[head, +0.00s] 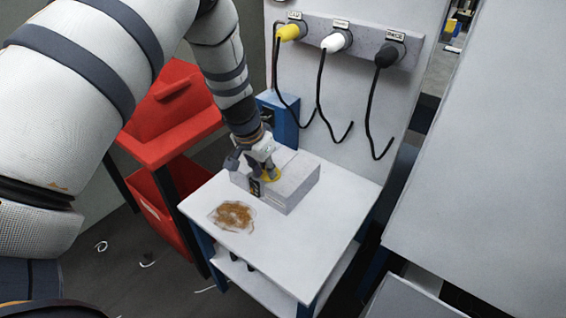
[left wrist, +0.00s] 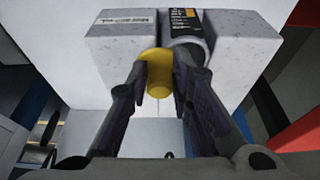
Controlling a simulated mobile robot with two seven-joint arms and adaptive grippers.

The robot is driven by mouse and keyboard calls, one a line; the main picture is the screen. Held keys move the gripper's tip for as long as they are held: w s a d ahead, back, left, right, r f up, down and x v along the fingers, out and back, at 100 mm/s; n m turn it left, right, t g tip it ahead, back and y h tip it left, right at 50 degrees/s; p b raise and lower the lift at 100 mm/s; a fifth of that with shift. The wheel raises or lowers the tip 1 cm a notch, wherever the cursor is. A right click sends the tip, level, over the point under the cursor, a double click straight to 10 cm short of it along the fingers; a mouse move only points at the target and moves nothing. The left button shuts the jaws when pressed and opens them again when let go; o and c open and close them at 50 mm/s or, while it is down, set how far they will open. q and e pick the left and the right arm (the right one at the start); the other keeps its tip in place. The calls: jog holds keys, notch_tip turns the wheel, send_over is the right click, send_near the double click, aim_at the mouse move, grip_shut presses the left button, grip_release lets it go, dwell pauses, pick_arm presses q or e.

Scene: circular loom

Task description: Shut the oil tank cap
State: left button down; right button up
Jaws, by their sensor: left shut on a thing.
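The oil tank is a grey speckled block (head: 297,184) on a small white table. In the left wrist view the tank (left wrist: 119,43) fills the top middle, with a yellow cap (left wrist: 158,75) at its front. My left gripper (head: 264,170) is at the tank. In the left wrist view its two fingers (left wrist: 160,85) are on both sides of the yellow cap, shut on it. Whether the cap is seated cannot be told. My right gripper is not in view.
A brown oily patch (head: 232,215) lies on the white table (head: 270,253). A red cabinet (head: 170,115) stands at left. Behind, yellow, white and black plugs (head: 335,43) with hanging cables are on a wall panel. A large grey surface (head: 490,150) is at right.

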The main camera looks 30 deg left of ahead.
pick_arm(q)
jog(key=shift+s+a+f, duration=0.1)
jog(key=shift+s+a, duration=0.35)
jog(key=shift+a, duration=0.2)
jog(key=shift+s+a, duration=0.1)
jog(key=shift+a, duration=0.95)
jog(key=c, duration=1.6)
grip_release()
jog(key=o, duration=0.3)
jog(key=shift+w, duration=0.3)
